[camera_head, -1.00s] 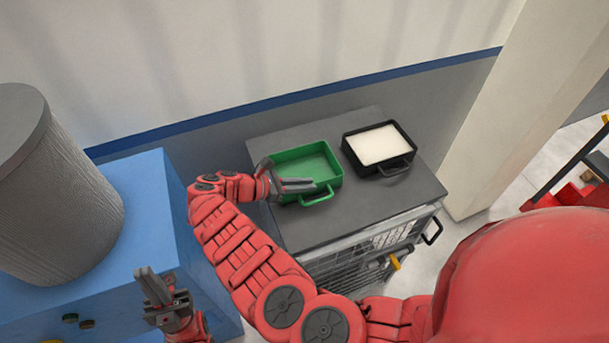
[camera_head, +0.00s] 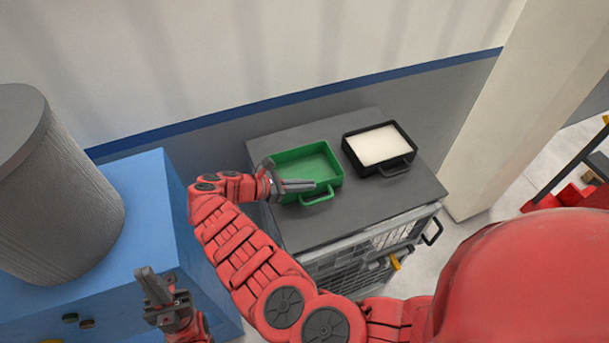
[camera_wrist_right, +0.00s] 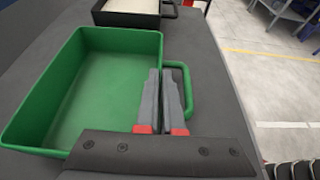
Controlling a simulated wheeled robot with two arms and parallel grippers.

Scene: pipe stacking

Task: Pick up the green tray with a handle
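The green tray (camera_head: 308,163) sits on the dark top of a cabinet, with its handle (camera_head: 318,198) on the near side. In the right wrist view the tray (camera_wrist_right: 100,85) is at the left and its handle (camera_wrist_right: 187,90) is beside my fingers. My right gripper (camera_head: 315,185) is at the tray's handle-side wall. In the right wrist view its fingers (camera_wrist_right: 165,75) are close together with the wall between them, and the handle is to their right. My left gripper (camera_head: 145,270) is empty, away by the blue box, with its fingers together.
A black tray (camera_head: 348,153) with white contents stands close to the right of the green tray on the cabinet top (camera_head: 370,215). A blue box (camera_head: 150,220) carries a large grey cylinder (camera_head: 60,200) at left. A wall (camera_head: 240,125) rises behind; a pale column (camera_head: 500,130) stands at right.

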